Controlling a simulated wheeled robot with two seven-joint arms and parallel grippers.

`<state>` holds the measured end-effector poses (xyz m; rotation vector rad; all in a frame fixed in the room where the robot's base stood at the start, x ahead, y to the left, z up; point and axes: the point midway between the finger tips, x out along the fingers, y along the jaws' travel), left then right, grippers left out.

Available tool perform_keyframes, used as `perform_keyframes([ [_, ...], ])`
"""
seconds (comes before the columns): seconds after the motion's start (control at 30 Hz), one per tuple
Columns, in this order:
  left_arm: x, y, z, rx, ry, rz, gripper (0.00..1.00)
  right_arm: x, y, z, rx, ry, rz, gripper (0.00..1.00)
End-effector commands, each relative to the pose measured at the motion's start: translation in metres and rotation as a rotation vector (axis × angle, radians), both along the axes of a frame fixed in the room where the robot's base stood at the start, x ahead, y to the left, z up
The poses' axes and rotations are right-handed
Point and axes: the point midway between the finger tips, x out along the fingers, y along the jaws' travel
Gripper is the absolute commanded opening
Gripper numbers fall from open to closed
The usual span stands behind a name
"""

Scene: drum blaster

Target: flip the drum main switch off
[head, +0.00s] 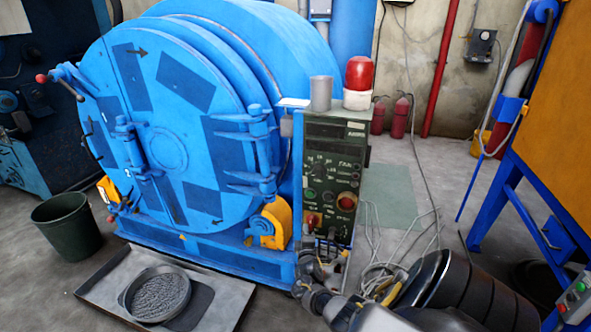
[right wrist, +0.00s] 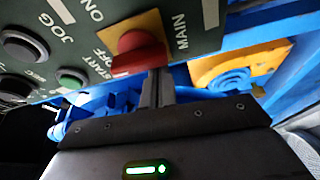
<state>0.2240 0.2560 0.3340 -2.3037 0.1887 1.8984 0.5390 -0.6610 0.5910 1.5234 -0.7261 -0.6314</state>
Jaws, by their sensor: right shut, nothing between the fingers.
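The main switch is a red rotary knob on a yellow plate, low on the left of the green control panel (head: 333,150). In the head view the switch (head: 313,220) sits just above my right gripper (head: 318,262). In the right wrist view the knob (right wrist: 138,52) is close, beside the lettering MAIN, ON and OFF. My right gripper's fingers (right wrist: 157,82) are together and empty, with their tips at the knob's lower edge. I cannot tell whether they touch it. My left gripper is not in view.
Green and dark push buttons (right wrist: 72,78) lie left of the switch in the wrist view. The blue drum machine (head: 165,130) stands left of the panel. Loose cables (head: 395,265) lie on the floor to the right. A blue frame (head: 510,190) stands further right.

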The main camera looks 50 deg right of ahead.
Motion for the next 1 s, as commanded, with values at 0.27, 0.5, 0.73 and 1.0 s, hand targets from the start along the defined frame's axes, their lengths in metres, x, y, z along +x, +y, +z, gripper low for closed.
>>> perform_keyframes([
  [0.27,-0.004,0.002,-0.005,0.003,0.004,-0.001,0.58,-0.006,-0.005,-0.001,0.0,0.001,-0.009,0.0],
  [0.5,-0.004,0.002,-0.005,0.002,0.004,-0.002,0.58,-0.006,-0.004,-0.001,0.001,0.0,-0.009,0.0],
  [0.73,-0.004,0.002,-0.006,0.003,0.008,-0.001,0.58,-0.002,-0.002,-0.001,0.001,-0.001,-0.008,0.0],
  [1.0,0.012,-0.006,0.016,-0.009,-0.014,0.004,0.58,0.02,0.01,-0.003,0.001,-0.002,-0.007,0.0],
])
